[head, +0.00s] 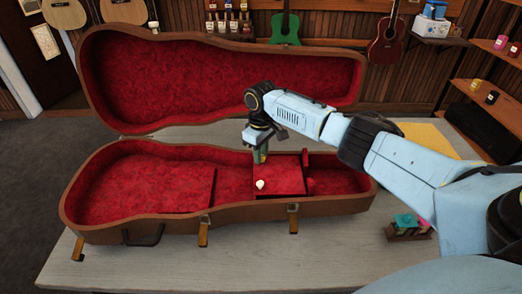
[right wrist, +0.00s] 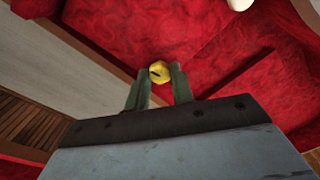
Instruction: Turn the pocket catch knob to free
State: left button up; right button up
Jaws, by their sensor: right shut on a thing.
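An open brown instrument case (head: 160,230) with red plush lining lies on the table. A red pocket lid (head: 282,178) sits inside its right part, with a cream-white knob (head: 260,184) on it, partly in view in the right wrist view (right wrist: 240,3). My right gripper (head: 261,157) points down at the back edge of the pocket. In the right wrist view its fingers (right wrist: 160,78) are shut on a small yellow catch knob (right wrist: 159,71) with a dark mark. In the head view the gripper hides this catch knob. My left gripper is out of view.
The case lid (head: 220,80) stands open behind the gripper. Brass latches (head: 203,232) line the front rim. A small rack with colored items (head: 408,226) stands on the table (head: 250,262) at right. The front of the table is mostly clear.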

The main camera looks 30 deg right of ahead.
jog(key=n+p, duration=0.1)
jog(key=n, duration=0.2)
jog(key=shift+r+p, duration=0.1)
jog(key=shift+p, duration=0.2)
jog(key=n, duration=0.4)
jog(key=shift+p, duration=0.4)
jog(key=n, duration=0.4)
jog(key=shift+n, duration=2.6)
jog(key=o, duration=1)
